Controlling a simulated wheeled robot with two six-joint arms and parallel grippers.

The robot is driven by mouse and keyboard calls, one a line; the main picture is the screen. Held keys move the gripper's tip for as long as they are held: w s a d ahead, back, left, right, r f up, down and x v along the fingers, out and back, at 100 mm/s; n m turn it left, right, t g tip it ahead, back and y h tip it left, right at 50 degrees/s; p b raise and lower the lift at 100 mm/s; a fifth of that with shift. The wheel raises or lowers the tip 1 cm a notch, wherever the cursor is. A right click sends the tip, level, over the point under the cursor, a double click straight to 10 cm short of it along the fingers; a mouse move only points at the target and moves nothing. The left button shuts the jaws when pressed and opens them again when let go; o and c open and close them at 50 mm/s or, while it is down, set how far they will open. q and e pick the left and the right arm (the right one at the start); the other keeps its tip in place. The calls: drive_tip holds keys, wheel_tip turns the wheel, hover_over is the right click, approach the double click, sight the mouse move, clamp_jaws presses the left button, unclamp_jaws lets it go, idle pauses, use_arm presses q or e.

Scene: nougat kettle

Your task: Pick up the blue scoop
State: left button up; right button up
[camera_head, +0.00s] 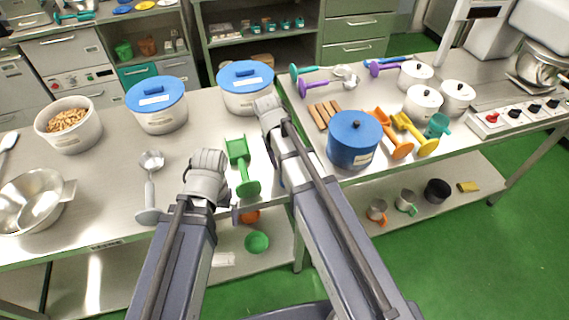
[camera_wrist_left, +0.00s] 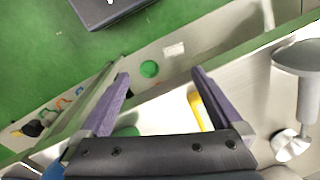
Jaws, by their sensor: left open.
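A blue scoop (camera_head: 383,61) lies at the back of the right-hand table, close beside a purple scoop (camera_head: 384,69) and partly overlapped in the picture. My left gripper (camera_head: 206,164) is over the left-hand table, between the metal scoop and the green scoop, far from the blue scoop. In the left wrist view its two fingers (camera_wrist_left: 160,95) are apart with nothing held between them. My right gripper (camera_head: 267,106) is near the gap between the tables, in front of a blue-lidded tub. Its fingers cannot be made out.
A green scoop (camera_head: 243,165) and a metal scoop (camera_head: 150,185) flank my left gripper. A blue pot (camera_head: 353,139), orange scoop (camera_head: 392,135), yellow scoop (camera_head: 414,134) and white pots (camera_head: 422,102) stand before the blue scoop. Blue-lidded tubs (camera_head: 157,102) stand on the left table.

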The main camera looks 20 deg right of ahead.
clamp_jaws()
idle(0.3)
idle(0.5)
wheel_tip(320, 180, up, 15)
drive_tip(key=p, duration=1.5)
